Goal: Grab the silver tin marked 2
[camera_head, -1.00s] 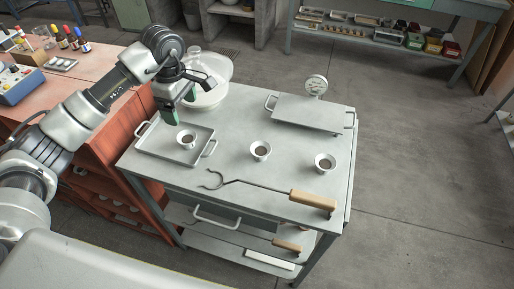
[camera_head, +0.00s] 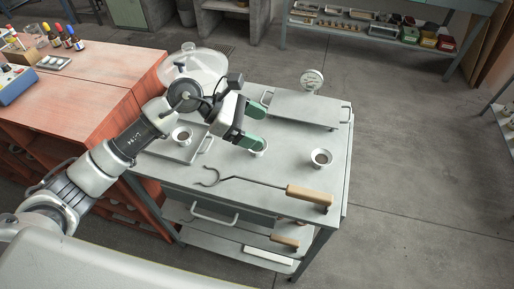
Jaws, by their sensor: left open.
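Three small silver tins with dark contents are on the grey metal bench. One tin (camera_head: 183,136) sits in the left tray, one tin (camera_head: 260,153) is in the middle, and one tin (camera_head: 321,158) is at the right. No number can be read on any of them. My left gripper (camera_head: 254,126) has green fingertips and is open. It is by the middle tin, with one fingertip over that tin and hiding part of it. I cannot tell whether they touch. My right gripper is out of view.
A left tray (camera_head: 206,146) and a back tray (camera_head: 300,108) lie on the bench (camera_head: 265,173). A round gauge (camera_head: 312,79) stands behind the back tray. A hooked tool with a wooden handle (camera_head: 309,196) lies along the front. A glass-like bowl (camera_head: 205,63) is at the back left.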

